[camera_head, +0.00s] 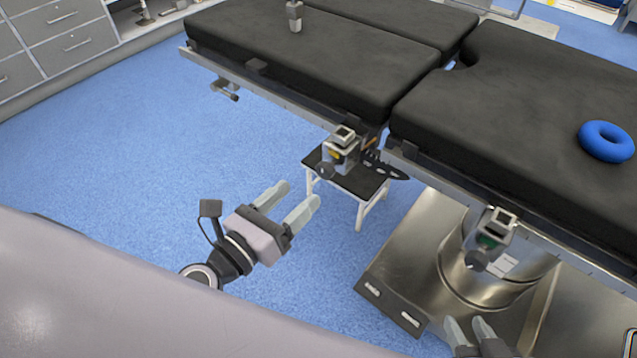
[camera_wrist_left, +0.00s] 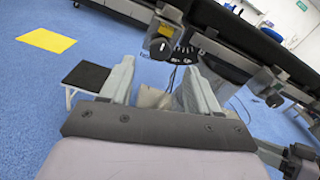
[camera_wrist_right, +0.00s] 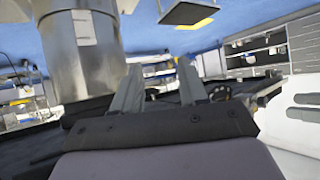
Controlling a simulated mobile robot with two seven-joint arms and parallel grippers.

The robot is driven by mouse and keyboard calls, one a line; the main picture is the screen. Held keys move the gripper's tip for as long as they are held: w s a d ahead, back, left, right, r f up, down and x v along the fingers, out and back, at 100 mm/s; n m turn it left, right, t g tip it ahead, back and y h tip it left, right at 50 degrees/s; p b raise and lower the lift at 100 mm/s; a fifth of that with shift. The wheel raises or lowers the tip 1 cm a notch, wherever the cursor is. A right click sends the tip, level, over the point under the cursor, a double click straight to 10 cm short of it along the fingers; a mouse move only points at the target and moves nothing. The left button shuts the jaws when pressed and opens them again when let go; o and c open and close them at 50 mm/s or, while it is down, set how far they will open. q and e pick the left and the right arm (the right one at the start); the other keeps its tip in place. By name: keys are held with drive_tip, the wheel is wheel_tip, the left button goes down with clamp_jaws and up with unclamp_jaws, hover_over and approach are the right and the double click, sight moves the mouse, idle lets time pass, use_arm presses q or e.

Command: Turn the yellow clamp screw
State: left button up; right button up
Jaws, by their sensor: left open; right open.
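The clamp with a yellow mark (camera_head: 343,148) sits on the near side rail of the operating table. Its dark round screw knob (camera_head: 326,171) faces toward me. In the left wrist view the knob (camera_wrist_left: 160,48) shows beyond the fingertips, roughly between them. My left gripper (camera_head: 298,197) is open and empty, below and in front of this clamp, apart from it. My right gripper (camera_head: 468,326) is open and empty at the bottom edge of the head view, below a second clamp with a green mark (camera_head: 491,238). The right wrist view shows neither clamp clearly.
The black-padded operating table (camera_head: 310,45) spans the back, with a blue ring (camera_head: 606,141) on it. A small black-topped step stool (camera_head: 347,178) stands below the yellow-marked clamp. The metal table base (camera_head: 400,250) stands at right. Blue floor is clear at left.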

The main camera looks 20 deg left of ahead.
sight(322, 172)
use_arm(q)
drive_tip(key=shift+p+x, duration=0.5)
drive_tip(key=shift+x, duration=2.95)
drive_tip(key=c, duration=1)
